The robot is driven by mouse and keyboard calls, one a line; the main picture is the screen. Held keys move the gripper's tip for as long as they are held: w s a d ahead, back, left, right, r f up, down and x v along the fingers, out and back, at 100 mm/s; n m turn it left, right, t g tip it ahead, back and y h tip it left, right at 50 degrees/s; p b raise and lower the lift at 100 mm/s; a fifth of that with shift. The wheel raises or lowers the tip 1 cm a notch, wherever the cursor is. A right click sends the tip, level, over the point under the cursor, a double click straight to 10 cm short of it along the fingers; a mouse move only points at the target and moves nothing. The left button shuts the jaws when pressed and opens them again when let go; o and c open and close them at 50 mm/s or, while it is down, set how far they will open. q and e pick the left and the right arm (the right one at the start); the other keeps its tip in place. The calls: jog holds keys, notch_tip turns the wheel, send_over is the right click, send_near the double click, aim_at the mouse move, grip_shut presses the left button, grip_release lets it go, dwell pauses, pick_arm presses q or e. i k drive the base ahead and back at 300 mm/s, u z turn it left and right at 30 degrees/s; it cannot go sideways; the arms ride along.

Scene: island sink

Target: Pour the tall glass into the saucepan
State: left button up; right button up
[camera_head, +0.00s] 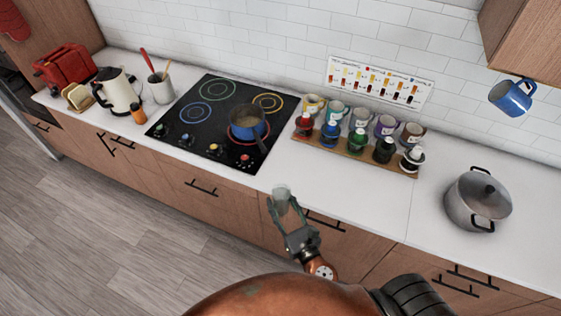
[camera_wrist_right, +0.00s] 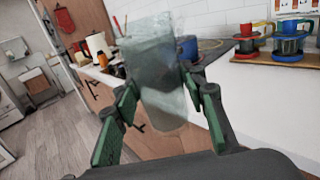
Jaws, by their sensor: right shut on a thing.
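The tall glass (camera_wrist_right: 155,75) is clear and held between the fingers of my right gripper (camera_wrist_right: 160,100). It looks roughly upright with a slight tilt in the right wrist view, and its contents are hard to make out. In the head view, the glass (camera_head: 281,194) and my right gripper (camera_head: 287,210) are at the counter's front edge, below and right of the stove. The blue saucepan (camera_head: 245,120) sits on the red-ringed front right burner, its dark handle pointing toward the front. The glass is apart from the saucepan. My left gripper is not in view.
The black cooktop (camera_head: 190,122) bears several ringed burners. A grey lidded pot (camera_head: 478,200) is at the right. A cream kettle (camera_head: 118,93) and red toaster (camera_head: 68,66) stand left. The counter between rack and pot is clear.

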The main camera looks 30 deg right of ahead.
aim_at(248, 131)
jog(key=z, duration=0.05)
jog(key=k, duration=0.5)
jog(key=u, duration=0.45)
jog(key=i, duration=1.5)
jog(key=z, duration=0.4)
